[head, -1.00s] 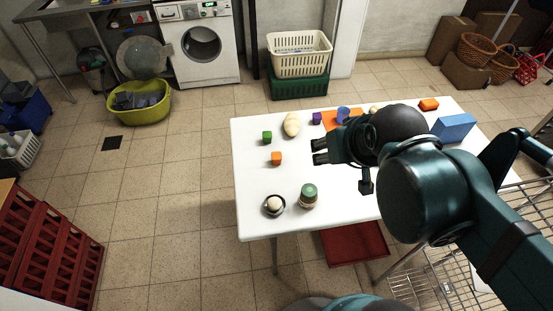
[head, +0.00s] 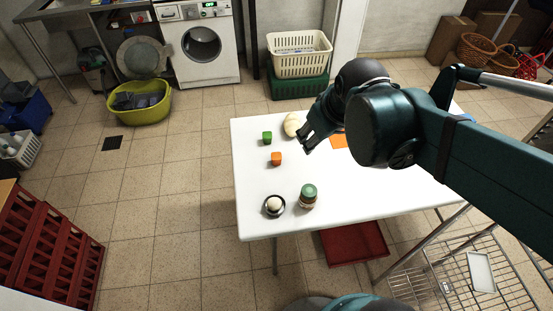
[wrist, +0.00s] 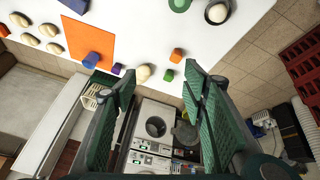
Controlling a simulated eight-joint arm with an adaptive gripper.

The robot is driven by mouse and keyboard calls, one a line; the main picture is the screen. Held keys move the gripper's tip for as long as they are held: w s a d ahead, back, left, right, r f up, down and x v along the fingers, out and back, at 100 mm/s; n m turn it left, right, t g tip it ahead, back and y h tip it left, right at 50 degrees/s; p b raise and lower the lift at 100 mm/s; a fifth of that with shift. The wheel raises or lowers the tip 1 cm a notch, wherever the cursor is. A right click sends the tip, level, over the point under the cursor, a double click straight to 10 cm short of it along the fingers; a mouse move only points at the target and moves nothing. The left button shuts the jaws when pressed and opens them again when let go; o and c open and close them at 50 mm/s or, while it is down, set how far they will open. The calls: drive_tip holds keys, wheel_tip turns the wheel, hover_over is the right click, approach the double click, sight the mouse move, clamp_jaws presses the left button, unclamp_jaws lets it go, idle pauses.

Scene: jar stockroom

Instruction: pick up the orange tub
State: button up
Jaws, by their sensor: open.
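A small orange block-like thing (head: 276,158) stands on the white table, left of centre; it also shows in the wrist view (wrist: 176,55). It is the only orange object of that size I see now, and I cannot tell whether it is hollow like a tub. My gripper (head: 305,139) is open and empty, above the table, to the right of and behind the orange thing in the head view. In the wrist view its two green fingers (wrist: 160,85) stand wide apart, with the orange thing beyond their tips. My arm hides the table's right part in the head view.
On the white table (head: 255,215) are a green cube (head: 267,138), a pale loaf (head: 292,124), a green-lidded jar (head: 308,196) and a dark bowl (head: 274,206) with a pale ball. The wrist view shows an orange mat (wrist: 75,40), blue cup (wrist: 91,59), purple cube (wrist: 116,69) and several buns.

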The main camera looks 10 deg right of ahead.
drive_tip(key=w+a+f+n+g, duration=0.35)
drive_tip(key=w+f+n, duration=0.4)
drive_tip(key=w, duration=0.35)
drive_tip(key=n+g+p, duration=0.2)
drive_tip(key=n, duration=0.3)
hover_over(276, 156)
drive_tip(key=f, duration=1.3)
drive_tip(key=shift+d+f, duration=0.1)
drive_tip(key=shift+d, duration=0.25)
drive_tip(key=shift+w+a+f+n, duration=0.1)
drive_tip(key=shift+a+f+n, duration=0.15)
drive_tip(key=shift+f, duration=0.5)
drive_tip(key=shift+f+b, duration=0.4)
drive_tip(key=shift+f, duration=0.9)
drive_tip(key=shift+f+b, duration=0.7)
drive_tip(key=shift+f, duration=1.9)
drive_tip(key=c, duration=1)
